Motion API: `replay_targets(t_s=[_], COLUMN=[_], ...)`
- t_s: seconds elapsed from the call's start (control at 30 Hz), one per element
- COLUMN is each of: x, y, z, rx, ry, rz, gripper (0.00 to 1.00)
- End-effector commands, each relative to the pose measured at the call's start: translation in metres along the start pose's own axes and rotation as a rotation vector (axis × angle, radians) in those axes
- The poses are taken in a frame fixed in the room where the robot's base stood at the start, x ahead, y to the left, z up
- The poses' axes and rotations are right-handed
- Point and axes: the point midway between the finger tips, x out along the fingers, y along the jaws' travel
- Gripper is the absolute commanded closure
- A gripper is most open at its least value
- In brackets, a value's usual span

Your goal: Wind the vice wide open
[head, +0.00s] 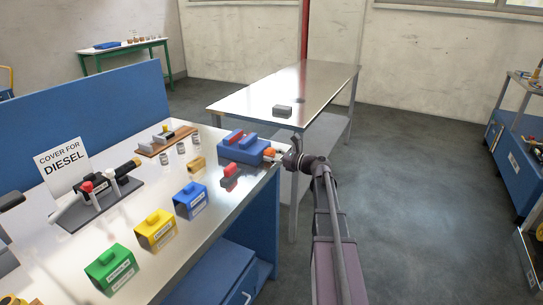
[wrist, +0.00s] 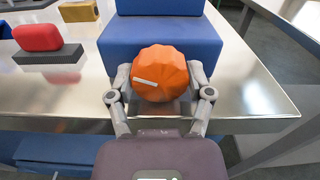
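The vice body (wrist: 160,38) fills the top middle of the wrist view behind the knob. My gripper (head: 278,156) reaches the knob from the right in the head view. In the wrist view its two fingers (wrist: 160,80) lie against the knob's left and right sides. The jaw gap is not clear in either view.
A red-topped grey block (head: 230,176) stands close in front of the vice. Blue (head: 190,201), yellow (head: 155,231) and green (head: 111,268) boxes line the bench's front edge. A second metal table (head: 310,90) with a dark block (head: 282,111) stands behind. Open floor lies at the right.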

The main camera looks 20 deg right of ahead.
Motion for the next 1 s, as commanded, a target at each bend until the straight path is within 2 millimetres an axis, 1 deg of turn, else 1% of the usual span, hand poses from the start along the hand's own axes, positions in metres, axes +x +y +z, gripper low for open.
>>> replay_targets(t_s=[0.27, 0.8, 1.0], x=[0.0009, 0.0013, 0.0013], y=[0.0000, -0.0002, -0.0003], z=[0.0002, 0.0004, 0.0005], rx=[-0.026, -0.357, -0.394], ry=[-0.001, -0.002, -0.002], rz=[0.001, 0.001, 0.001], gripper=[0.81, 0.81, 0.81])
